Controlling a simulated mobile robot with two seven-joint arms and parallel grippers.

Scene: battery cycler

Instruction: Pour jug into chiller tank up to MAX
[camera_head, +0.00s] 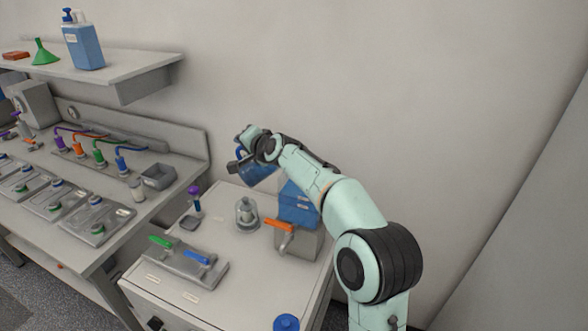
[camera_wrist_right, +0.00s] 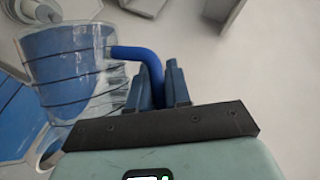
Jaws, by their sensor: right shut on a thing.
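My right gripper (camera_head: 243,163) is shut on the blue handle of the jug (camera_head: 258,174). In the right wrist view the gripper (camera_wrist_right: 163,88) pinches the handle, and the clear jug (camera_wrist_right: 72,70) shows blue liquid and dark ring lines. The jug is held in the air beside and slightly above the blue chiller tank (camera_head: 298,207), close to it in the head view. A blue surface with a round opening, apparently the tank (camera_wrist_right: 14,120), is at the wrist view's lower left. No stream shows. A MAX mark cannot be made out. My left gripper is out of view.
An orange-handled valve (camera_head: 279,225) is in front of the tank. A blue cap (camera_head: 286,322) is at the front.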

